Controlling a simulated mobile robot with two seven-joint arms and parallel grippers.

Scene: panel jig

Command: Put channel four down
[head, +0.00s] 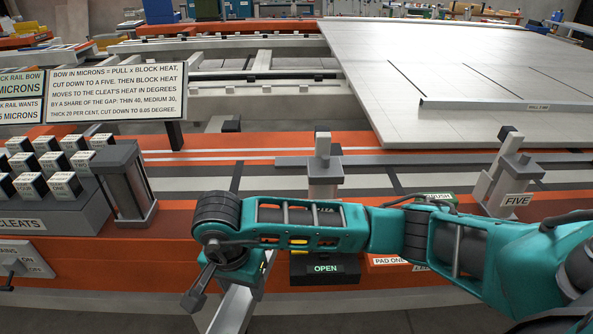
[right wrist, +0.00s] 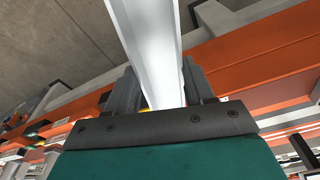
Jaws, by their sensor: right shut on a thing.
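My right gripper (head: 226,292) is in front of the orange rail, low in the head view. It is shut on a long pale metal channel (head: 238,309), which slants down past the bottom edge of the picture. The channel also shows in the right wrist view (right wrist: 148,38), between two dark fingers, running away from the gripper (right wrist: 158,92). No number is readable on it, so I cannot tell whether it is channel four. Its lower end is cut off in the head view. My left gripper is not in view.
A grey panel (head: 400,50) lies at the back right with a thin labelled strip (head: 485,104) on it. Clamps stand on the orange rail (head: 190,240), one marked FIVE (head: 517,199). A rack of cleats (head: 60,205) is at left.

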